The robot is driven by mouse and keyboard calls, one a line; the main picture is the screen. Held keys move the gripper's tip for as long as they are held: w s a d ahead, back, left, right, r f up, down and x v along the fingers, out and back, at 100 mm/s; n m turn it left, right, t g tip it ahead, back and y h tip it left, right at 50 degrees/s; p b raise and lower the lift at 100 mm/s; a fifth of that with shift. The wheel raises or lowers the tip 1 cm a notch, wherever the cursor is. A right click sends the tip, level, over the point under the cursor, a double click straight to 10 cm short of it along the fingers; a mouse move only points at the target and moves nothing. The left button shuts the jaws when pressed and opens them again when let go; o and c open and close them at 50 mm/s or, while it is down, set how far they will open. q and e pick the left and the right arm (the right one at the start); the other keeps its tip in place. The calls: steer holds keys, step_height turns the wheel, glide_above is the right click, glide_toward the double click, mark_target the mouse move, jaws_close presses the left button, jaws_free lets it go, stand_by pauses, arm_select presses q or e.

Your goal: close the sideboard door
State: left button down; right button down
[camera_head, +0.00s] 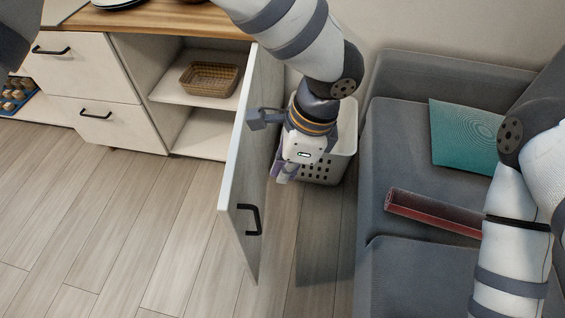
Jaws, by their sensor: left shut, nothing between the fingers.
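The sideboard door (240,190) stands wide open, swung out from the cabinet toward me, with a black handle (254,219) near its lower free end in the picture. The sideboard (145,75) shows its open compartment to the left of the door. My left gripper (285,173) is shut and empty, pointing down just right of the door, on the side away from the compartment. A grey part of it reaches the door's edge; I cannot tell whether it touches. My right arm shows at the right, but its gripper is out of view.
A wicker basket (209,79) sits on the compartment's shelf. A pale perforated bin (340,160) stands behind my left gripper. A grey sofa (395,135) with a teal cushion (462,137) and a red box-like object (430,212) fills the right. Floor left of the door is clear.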

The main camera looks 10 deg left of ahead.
arm_select(q)
steer(key=a+f, duration=0.5)
steer(key=shift+s+a+f, duration=0.2)
steer(key=shift+s+f, duration=0.15)
steer(key=shift+f, duration=0.05)
